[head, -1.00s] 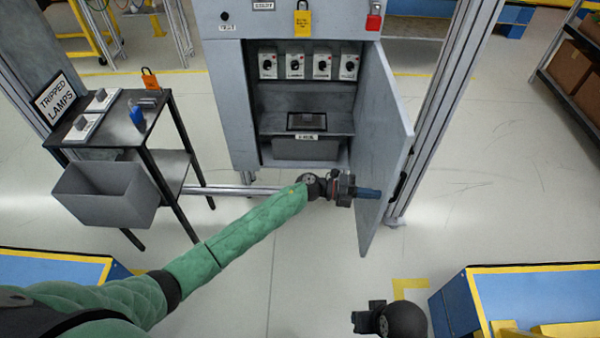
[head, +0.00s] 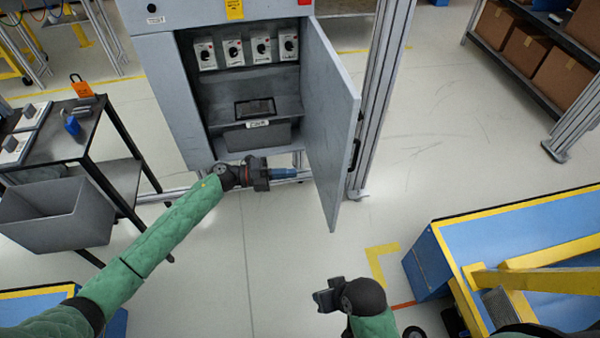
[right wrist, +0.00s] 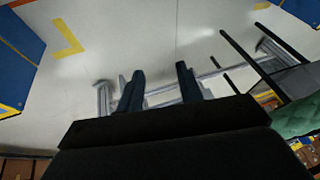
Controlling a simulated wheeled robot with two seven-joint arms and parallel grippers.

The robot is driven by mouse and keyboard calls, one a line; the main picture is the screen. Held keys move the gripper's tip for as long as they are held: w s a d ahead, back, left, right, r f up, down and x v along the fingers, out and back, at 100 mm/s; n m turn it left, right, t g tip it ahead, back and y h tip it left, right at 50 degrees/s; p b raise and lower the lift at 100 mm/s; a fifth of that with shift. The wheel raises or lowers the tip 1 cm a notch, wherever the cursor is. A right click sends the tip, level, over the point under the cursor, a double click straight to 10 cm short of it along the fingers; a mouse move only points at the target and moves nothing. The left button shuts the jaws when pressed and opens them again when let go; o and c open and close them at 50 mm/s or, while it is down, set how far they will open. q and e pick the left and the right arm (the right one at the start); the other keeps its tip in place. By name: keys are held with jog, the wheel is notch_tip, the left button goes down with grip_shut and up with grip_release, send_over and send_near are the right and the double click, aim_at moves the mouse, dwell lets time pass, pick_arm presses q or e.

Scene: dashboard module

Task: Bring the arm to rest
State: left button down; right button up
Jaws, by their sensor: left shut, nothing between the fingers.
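My left arm, in a green sleeve, reaches across the head view to just below the open grey cabinet (head: 190,110). Its gripper (head: 288,173) points right with blue fingers shut and empty, its tip close to the lower inner side of the open cabinet door (head: 335,120) in the picture. I cannot tell if they touch. My right gripper (head: 322,300) is low in the middle of the head view, clear of other things. In the right wrist view its two dark fingers (right wrist: 160,82) stand apart with only floor and frame bars behind them.
A black cart (head: 60,147) with a grey bin (head: 55,215) stands left of my left arm. A blue and yellow bench (head: 425,262) is at the right. Shelves with boxes (head: 525,48) stand at the back right. The floor between is clear.

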pick_arm(q)
jog(key=shift+a, duration=0.4)
